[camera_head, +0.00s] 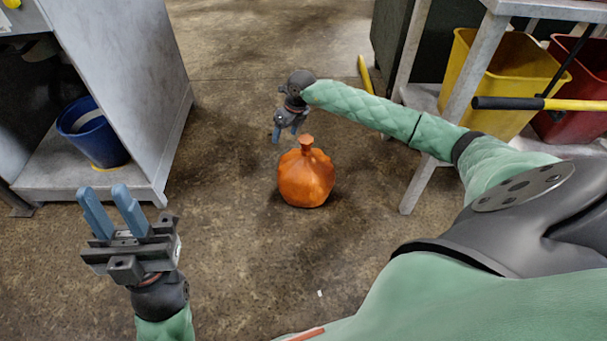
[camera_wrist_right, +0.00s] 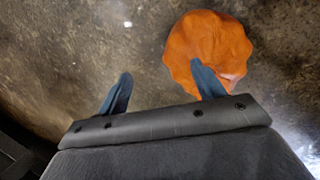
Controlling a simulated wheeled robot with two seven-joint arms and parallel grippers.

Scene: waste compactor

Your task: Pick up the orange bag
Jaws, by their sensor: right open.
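The orange bag (camera_head: 306,179) stands upright on the floor in the middle of the head view, with its knotted neck at the top. It also shows in the right wrist view (camera_wrist_right: 209,45), at the upper right, partly behind one finger. My right gripper (camera_head: 288,135) is open and empty. It points down just beyond the bag's neck, slightly to its left in the head view. In the right wrist view its fingers (camera_wrist_right: 162,90) are spread and the bag is not centred between them. My left gripper (camera_head: 103,205) is open and empty at the lower left, away from the bag.
A grey cabinet (camera_head: 125,70) with a blue bucket (camera_head: 92,133) on its lower shelf stands on the left. A metal table (camera_head: 446,120) stands on the right, with yellow (camera_head: 510,85) and red (camera_head: 581,90) bins. The floor around the bag is mostly clear.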

